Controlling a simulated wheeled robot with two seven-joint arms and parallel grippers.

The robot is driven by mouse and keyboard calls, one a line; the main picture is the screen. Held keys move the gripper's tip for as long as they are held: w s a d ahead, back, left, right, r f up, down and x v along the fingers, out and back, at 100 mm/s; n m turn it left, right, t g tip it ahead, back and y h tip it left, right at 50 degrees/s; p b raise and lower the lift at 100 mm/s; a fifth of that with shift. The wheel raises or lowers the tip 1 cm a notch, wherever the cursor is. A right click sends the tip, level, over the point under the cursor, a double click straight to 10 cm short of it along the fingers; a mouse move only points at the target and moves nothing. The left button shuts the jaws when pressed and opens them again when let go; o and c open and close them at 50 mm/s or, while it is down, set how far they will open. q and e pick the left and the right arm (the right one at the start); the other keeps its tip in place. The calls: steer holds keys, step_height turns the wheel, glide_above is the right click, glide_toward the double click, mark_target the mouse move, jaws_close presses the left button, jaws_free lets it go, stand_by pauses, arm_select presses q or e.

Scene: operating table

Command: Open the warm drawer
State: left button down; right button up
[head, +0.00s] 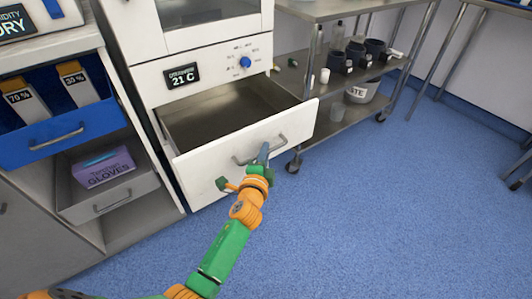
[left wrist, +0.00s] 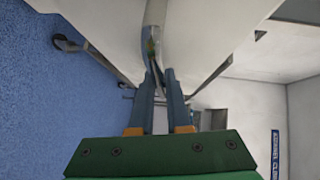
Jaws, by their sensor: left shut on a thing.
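The warm drawer (head: 250,145) is a white-fronted drawer with a grey metal inside, under the white oven-like unit with the 21 C display (head: 182,76). It stands pulled out, and its inside looks empty. My left gripper (head: 264,153) is at the bar handle (head: 247,157) on the drawer front, shut on it. In the left wrist view the two fingers (left wrist: 160,85) close around the curved metal handle (left wrist: 154,40). My right gripper is not in view.
A blue drawer (head: 60,137) with boxes and a grey drawer (head: 110,201) with a purple glove box (head: 104,168) stand open at left. A wheeled metal cart (head: 345,93) with dark cups stands at right. Blue floor (head: 400,220) is clear in front.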

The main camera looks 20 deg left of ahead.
arm_select(q)
steer(key=c, duration=0.9)
jaws_free()
steer(key=shift+a, duration=0.1)
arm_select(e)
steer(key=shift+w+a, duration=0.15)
arm_select(q)
steer(key=shift+s, duration=0.2)
steer(key=s+r+p, duration=0.1)
steer(key=s, duration=0.5)
steer(key=shift+s+d+p, duration=0.25)
steer(key=shift+d+p, duration=0.15)
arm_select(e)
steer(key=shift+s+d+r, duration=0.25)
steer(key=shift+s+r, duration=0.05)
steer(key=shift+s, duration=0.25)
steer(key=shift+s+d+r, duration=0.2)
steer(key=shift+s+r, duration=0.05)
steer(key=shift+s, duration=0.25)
